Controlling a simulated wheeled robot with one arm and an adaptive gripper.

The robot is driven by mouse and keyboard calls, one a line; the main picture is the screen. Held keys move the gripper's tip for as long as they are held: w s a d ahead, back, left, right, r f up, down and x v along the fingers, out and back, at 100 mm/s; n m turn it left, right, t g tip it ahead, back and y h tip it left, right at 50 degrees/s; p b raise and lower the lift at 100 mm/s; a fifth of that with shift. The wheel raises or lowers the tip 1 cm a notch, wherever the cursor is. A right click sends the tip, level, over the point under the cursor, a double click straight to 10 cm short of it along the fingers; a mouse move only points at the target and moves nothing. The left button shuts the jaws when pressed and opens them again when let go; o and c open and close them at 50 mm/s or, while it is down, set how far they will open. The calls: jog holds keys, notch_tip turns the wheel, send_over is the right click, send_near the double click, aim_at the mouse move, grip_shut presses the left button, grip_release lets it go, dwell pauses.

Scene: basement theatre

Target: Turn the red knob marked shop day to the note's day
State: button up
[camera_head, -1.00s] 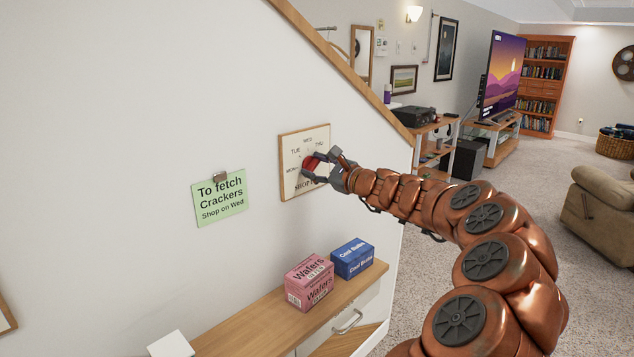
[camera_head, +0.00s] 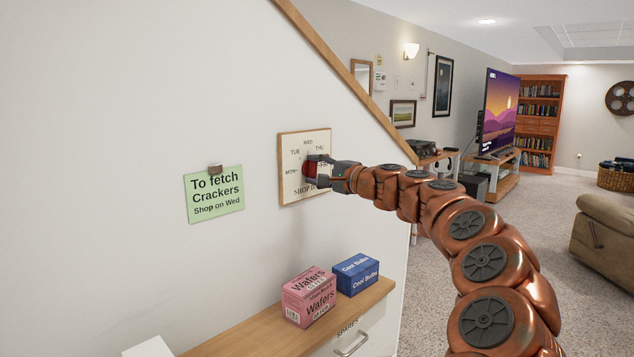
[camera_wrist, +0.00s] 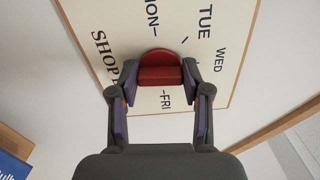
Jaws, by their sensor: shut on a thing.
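The red knob (camera_head: 309,168) sits on a cream dial board (camera_head: 291,191) on the white wall. Day names ring it: MON at left, TUE upper left, WED at top, THU upper right. The wrist view shows the knob (camera_wrist: 160,76) with the lettering turned sideways, and FRI too. My gripper (camera_head: 316,170) is shut on the knob; in the wrist view, its fingertips (camera_wrist: 159,78) press both sides. I cannot tell which day the knob points to. A green note (camera_head: 214,194) left of the board reads "To fetch Crackers, Shop on Wed".
A wooden ledge (camera_head: 262,326) below holds a pink wafers box (camera_head: 309,296) and a blue box (camera_head: 355,274). A drawer handle (camera_head: 350,346) sticks out under it. A sloping wood trim (camera_head: 340,70) edges the wall. Open carpet lies to the right.

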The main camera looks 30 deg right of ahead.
jog(key=shift+n+b, duration=0.4)
jog(key=shift+n, duration=0.1)
jog(key=o, duration=1.2)
jog(key=shift+c, duration=0.2)
jog(key=shift+s, duration=0.1)
jog(key=v, duration=1.2)
